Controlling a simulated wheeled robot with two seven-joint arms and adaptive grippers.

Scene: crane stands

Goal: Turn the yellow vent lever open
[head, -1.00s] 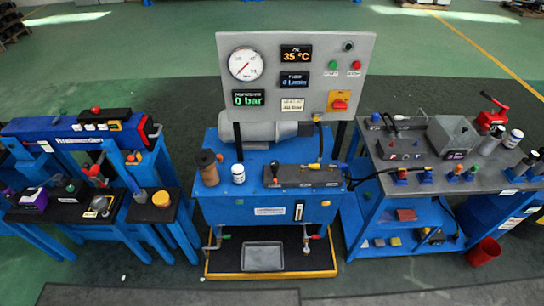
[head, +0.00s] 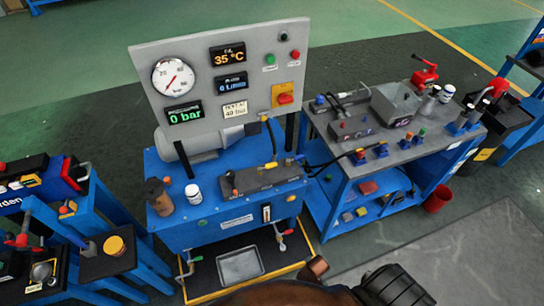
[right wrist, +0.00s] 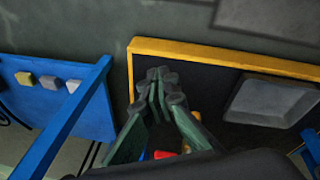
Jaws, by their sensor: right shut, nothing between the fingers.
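A small yellow lever (head: 271,165) sits on the dark valve block (head: 262,180) on top of the blue pump bench. Its exact angle is too small to tell. My right gripper (right wrist: 160,78) is shut and empty in the right wrist view, its fingers over the black, yellow-edged drip mat (right wrist: 215,50). It is apart from the yellow lever. Parts of my right arm show at the bottom of the head view. In the right wrist view a red piece (right wrist: 164,154) and a yellow piece (right wrist: 193,147) show behind the fingers, partly hidden. My left gripper is not in view.
The upright gauge panel (head: 220,60) stands behind the block. Hoses run to the grey side table (head: 420,140) at the right. A metal tray (head: 240,265) lies on the mat.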

